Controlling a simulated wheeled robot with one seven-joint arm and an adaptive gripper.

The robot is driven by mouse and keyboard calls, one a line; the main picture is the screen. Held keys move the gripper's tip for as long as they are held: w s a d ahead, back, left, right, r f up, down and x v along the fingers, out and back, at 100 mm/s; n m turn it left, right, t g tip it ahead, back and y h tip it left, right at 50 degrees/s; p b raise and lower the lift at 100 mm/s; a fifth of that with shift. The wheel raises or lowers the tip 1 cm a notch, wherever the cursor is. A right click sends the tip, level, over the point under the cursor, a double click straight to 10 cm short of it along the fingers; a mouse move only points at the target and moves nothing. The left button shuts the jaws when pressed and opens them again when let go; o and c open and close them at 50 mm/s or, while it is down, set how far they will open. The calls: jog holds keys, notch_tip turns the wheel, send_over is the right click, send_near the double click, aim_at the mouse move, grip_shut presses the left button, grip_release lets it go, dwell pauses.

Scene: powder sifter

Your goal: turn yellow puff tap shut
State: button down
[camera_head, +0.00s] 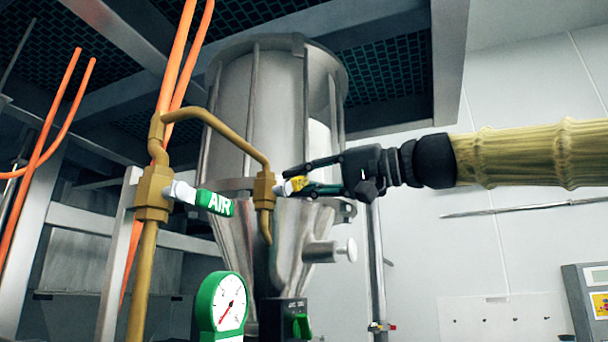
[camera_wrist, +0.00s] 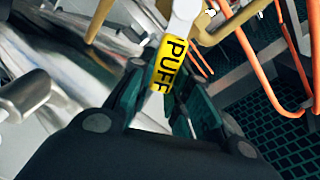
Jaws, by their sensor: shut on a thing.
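The yellow puff tap (camera_head: 297,183) is a short lever on a brass valve body (camera_head: 264,190), pointing right towards my arm in the head view. In the wrist view its yellow sleeve (camera_wrist: 168,63) reads PUFF and leads to a pale metal stem (camera_wrist: 183,18). My gripper (camera_head: 304,180) comes in from the right and is shut on the lever, its dark green fingers on either side of the sleeve. The fingers hide part of the lever in the head view.
A green AIR tap (camera_head: 214,202) stands left on a thicker brass pipe (camera_head: 143,270). Behind the puff tap is the steel sifter hopper (camera_head: 255,110). A green-rimmed gauge (camera_head: 222,302) and a switch box (camera_head: 285,320) sit below. Orange hoses (camera_head: 180,55) hang at left.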

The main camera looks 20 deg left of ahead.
dwell(0.5)
jog(key=c, duration=1.3)
grip_release()
jog(key=shift+f, duration=0.1)
jog(key=shift+d, duration=0.1)
jog(key=d, duration=1.2)
jog(key=shift+w, duration=0.35)
jog(key=shift+a, duration=0.1)
